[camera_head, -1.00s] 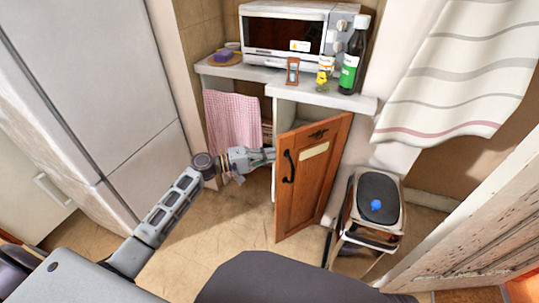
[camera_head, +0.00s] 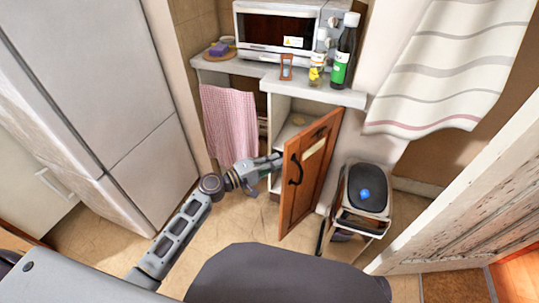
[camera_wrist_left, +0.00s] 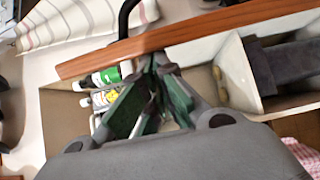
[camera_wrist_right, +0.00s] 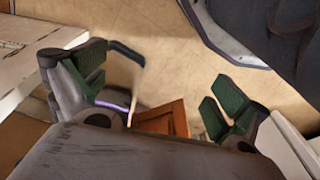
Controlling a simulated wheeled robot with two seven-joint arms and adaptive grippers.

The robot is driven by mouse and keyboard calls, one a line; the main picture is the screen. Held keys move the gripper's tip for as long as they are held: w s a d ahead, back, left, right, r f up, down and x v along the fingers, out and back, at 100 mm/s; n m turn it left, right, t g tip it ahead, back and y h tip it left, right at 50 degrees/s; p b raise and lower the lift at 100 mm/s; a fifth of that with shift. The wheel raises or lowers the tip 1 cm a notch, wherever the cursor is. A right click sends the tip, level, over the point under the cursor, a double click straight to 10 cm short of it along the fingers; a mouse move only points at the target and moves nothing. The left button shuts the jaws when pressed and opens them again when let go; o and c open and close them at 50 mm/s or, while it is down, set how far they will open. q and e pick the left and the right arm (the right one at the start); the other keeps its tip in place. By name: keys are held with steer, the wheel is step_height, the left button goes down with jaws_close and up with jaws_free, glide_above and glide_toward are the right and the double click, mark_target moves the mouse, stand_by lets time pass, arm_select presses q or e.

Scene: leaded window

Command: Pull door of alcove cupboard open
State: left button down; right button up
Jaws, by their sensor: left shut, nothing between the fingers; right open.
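The wooden cupboard door (camera_head: 305,180) stands ajar in the head view, its black handle (camera_head: 295,168) on the outer face. Shelves of the cupboard (camera_head: 292,124) show behind it. My left gripper (camera_head: 277,160) is shut and empty at the door's free edge, on the inner side. In the left wrist view the left fingertips (camera_wrist_left: 160,65) are close to the door edge (camera_wrist_left: 170,37); whether they touch it I cannot tell. My right gripper (camera_wrist_right: 170,95) is open and empty above the floor in the right wrist view. It is not seen in the head view.
A toaster oven (camera_head: 280,28), a dark bottle (camera_head: 343,55), a yellow-labelled jar (camera_head: 316,70) and an hourglass (camera_head: 286,67) stand on the counter. A pink checked towel (camera_head: 230,122) hangs left of the cupboard. A bin (camera_head: 363,195) stands right of the door.

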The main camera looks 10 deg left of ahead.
mark_target(286, 169)
arm_select(q)
steer(key=s+d+y+p, duration=0.1)
steer(key=d, duration=0.1)
steer(key=s+d+n+t+y, duration=0.1)
steer(key=shift+s+d+n+t+p, duration=0.3)
steer(key=shift+s+d+p, duration=0.05)
steer(key=shift+s+p, duration=0.05)
steer(key=shift+s+d, duration=0.5)
steer(key=shift+d, duration=0.4)
steer(key=shift+s+d+p, duration=0.2)
steer(key=shift+s+d, duration=0.1)
steer(key=shift+d, duration=0.25)
steer(key=shift+s+d+p, duration=0.15)
steer(key=shift+s+d, duration=0.1)
steer(key=shift+d, duration=0.35)
arm_select(e)
step_height(286, 169, down, 8)
steer(key=d, duration=0.1)
steer(key=shift+s+d, duration=0.3)
steer(key=shift+d, duration=0.1)
steer(key=shift+s, duration=0.1)
steer(key=shift+a, duration=0.1)
